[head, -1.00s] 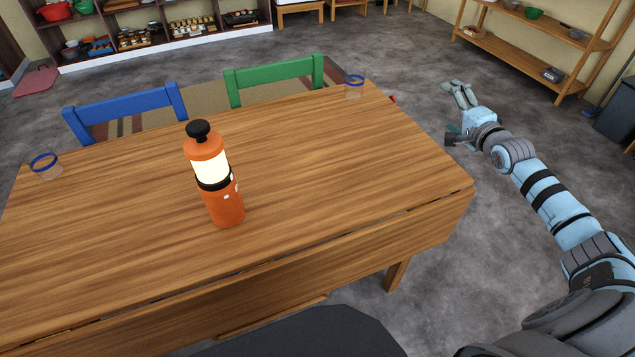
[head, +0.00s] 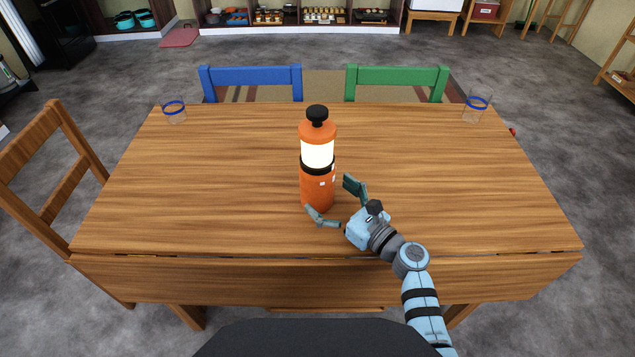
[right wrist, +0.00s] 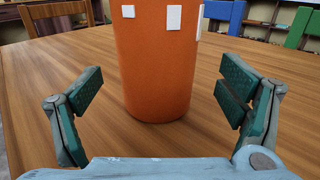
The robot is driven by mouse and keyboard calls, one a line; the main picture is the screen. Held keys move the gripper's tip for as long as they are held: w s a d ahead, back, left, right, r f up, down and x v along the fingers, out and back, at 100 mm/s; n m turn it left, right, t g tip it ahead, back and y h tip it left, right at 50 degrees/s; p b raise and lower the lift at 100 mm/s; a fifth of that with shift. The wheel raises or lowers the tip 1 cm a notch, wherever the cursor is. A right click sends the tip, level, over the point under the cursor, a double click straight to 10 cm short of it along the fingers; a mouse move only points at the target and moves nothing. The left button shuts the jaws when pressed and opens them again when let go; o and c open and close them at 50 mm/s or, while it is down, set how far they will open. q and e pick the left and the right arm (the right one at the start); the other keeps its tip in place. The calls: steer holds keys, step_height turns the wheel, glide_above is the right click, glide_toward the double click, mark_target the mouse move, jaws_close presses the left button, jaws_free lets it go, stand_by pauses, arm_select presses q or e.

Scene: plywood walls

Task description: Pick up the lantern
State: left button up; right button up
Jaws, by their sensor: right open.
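The lantern (head: 318,187) is an orange cylinder with a glowing white band, a black ring and a black knob on top. It stands upright on the wooden table (head: 200,190), near its middle. My right gripper (head: 335,200) is open at the lantern's near right side, low over the table. In the right wrist view the lantern's orange lower body (right wrist: 157,65) stands just ahead, between the lines of the two spread fingers (right wrist: 160,95), with gaps on both sides. The lantern's top is outside that view. My left gripper is not in view.
A clear glass with a blue rim (head: 174,112) stands at the table's far left corner, another (head: 475,110) at the far right. Blue (head: 252,84) and green (head: 397,84) chairs stand behind, a wooden chair (head: 50,170) at left. The tabletop around the lantern is clear.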

mark_target(317, 160)
steer(key=x, duration=0.4)
steer(key=shift+a+r, duration=0.2)
steer(key=c, duration=1.9)
step_height(317, 160, up, 8)
steer(key=shift+d, duration=0.1)
step_height(317, 160, down, 5)
steer(key=shift+s+r, duration=0.1)
steer(key=shift+s, duration=0.05)
steer(key=shift+f, duration=1.35)
